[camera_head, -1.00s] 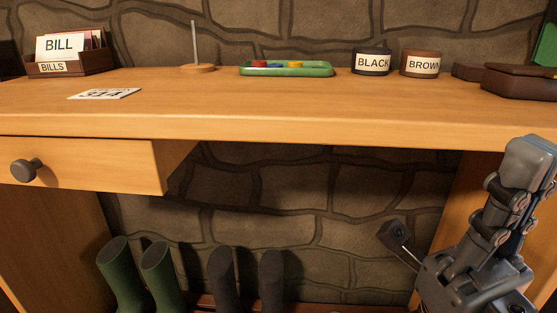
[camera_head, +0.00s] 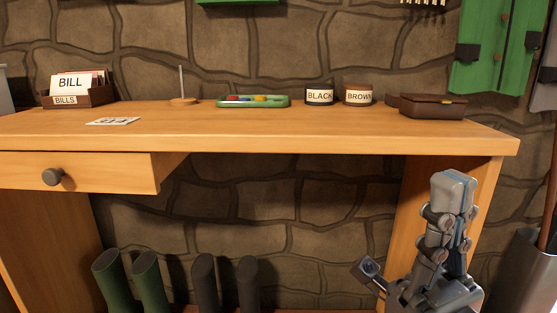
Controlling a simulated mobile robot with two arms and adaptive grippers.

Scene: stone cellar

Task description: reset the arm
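My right gripper (camera_head: 447,225) stands in front of the bench's right leg, at the lower right, with its fingers pointing up. Its fingers look close together from this side, and I see nothing held in it. Whether it is open or shut is not clear. It is apart from the wooden bench (camera_head: 300,140), below and in front of the bench top. My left gripper is not in view.
The bench top holds a bills box (camera_head: 97,97), a card (camera_head: 113,121), a spike stand (camera_head: 183,101), a green tray (camera_head: 225,103), black (camera_head: 319,95) and brown (camera_head: 358,95) tins, and a brown case (camera_head: 432,107). The drawer (camera_head: 110,173) sticks out. Boots (camera_head: 148,280) stand below.

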